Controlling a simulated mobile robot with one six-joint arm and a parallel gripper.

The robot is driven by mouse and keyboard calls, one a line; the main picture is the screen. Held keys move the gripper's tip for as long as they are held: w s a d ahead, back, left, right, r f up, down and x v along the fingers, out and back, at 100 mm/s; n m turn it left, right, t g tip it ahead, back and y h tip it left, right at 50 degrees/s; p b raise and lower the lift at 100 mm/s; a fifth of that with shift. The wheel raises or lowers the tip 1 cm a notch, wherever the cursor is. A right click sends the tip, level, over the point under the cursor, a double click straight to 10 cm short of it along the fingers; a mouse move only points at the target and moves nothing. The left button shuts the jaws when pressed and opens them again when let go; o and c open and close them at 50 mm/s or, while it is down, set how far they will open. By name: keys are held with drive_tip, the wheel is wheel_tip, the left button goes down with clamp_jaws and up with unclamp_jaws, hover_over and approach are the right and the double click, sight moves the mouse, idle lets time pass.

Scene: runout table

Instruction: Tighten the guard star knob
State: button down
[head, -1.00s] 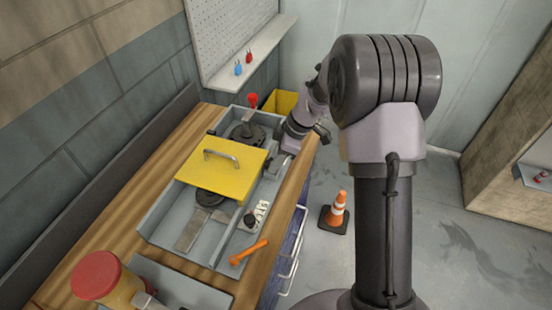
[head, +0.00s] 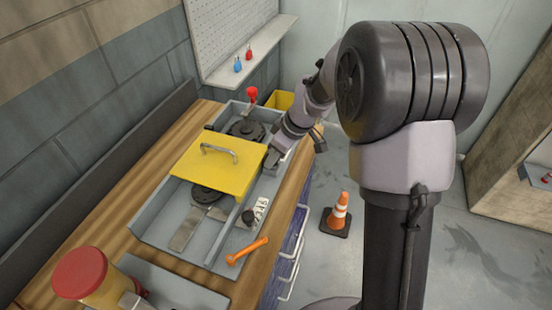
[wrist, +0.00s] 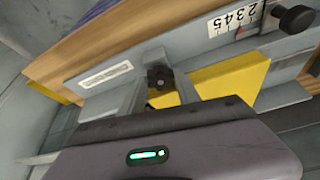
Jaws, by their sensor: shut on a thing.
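The yellow guard (head: 215,170) with its grey bar handle (head: 219,151) lies across the grey runout table (head: 150,226). A dark star knob (wrist: 160,78) shows between the finger ends in the wrist view, beside the yellow guard (wrist: 222,84). My gripper (wrist: 156,82) is shut on this knob. In the head view my gripper (head: 273,157) is at the guard's right edge. There the knob is hidden by the gripper. I cannot tell how tight the knob is.
A black knob (head: 248,217) stands by a number scale (head: 262,205), with an orange lever (head: 247,251) nearer the front. A red-topped lever (head: 252,95) rises at the far end. A red-lidded jar (head: 80,272) is at front left. A traffic cone (head: 340,212) stands on the floor.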

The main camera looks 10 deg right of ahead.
drive_tip(key=shift+m, duration=0.5)
drive_tip(key=shift+b, duration=0.3)
drive_tip(key=c, duration=0.9)
unclamp_jaws()
drive_tip(key=p+v, duration=0.2)
drive_tip(key=v, duration=0.3)
drive_tip(key=p+v, duration=0.1)
drive_tip(key=v, duration=0.5)
drive_tip(key=p+v, duration=0.2)
drive_tip(key=v, duration=0.4)
drive_tip(key=shift+s+a+r+p, duration=0.25)
drive_tip(key=shift+s+p, duration=0.1)
drive_tip(key=shift+s, duration=0.05)
